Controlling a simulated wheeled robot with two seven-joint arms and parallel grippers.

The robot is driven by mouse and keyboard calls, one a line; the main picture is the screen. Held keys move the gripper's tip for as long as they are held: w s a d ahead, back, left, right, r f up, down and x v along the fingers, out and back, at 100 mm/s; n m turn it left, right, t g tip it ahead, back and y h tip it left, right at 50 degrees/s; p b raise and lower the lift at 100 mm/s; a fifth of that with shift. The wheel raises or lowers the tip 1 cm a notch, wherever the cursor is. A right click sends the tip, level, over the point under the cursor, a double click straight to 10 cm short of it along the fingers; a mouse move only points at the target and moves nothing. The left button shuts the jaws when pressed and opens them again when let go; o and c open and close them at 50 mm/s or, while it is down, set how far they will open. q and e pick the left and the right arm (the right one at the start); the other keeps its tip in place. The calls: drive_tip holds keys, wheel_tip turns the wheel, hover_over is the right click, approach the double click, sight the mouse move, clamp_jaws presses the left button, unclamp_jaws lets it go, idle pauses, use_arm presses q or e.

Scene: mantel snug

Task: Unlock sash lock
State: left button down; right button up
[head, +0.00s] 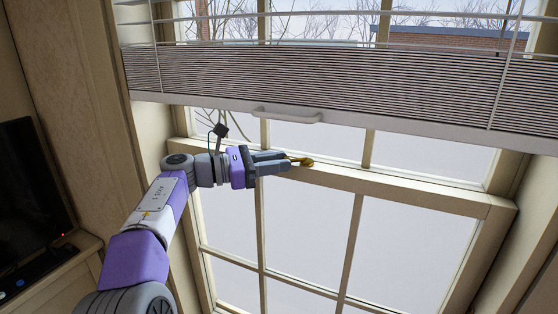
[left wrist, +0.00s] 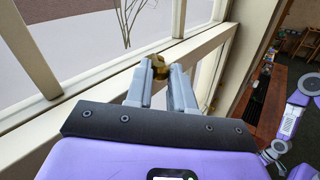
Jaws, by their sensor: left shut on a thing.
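The sash lock (head: 302,161) is a small brass-coloured piece on the window's meeting rail (head: 400,189). My left gripper (head: 284,162) reaches in from the left along the rail, and its fingertips are at the lock. In the left wrist view the brass lock (left wrist: 160,66) shows between the two grey fingertips (left wrist: 160,74), which are shut on it. The fingers hide part of the lock, and I cannot tell which way its lever is turned. My right gripper is not in view.
A pleated blind (head: 330,75) with a white handle (head: 287,115) hangs just above the rail. The wooden window frame (head: 140,130) stands close to my left arm. A dark screen (head: 30,190) is at the far left. The panes below the rail are unobstructed.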

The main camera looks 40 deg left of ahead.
use_arm(q)
drive_tip(key=shift+w+a+m+g+h+p, duration=0.35)
drive_tip(key=shift+m+g+h+p, duration=0.25)
drive_tip(key=shift+m+g+h, duration=0.15)
drive_tip(key=shift+h, duration=0.25)
drive_tip(key=c, duration=1.3)
unclamp_jaws()
drive_tip(key=shift+o, duration=0.2)
drive_tip(key=v, duration=0.7)
drive_tip(key=shift+s+a, duration=0.15)
drive_tip(key=shift+s, duration=0.1)
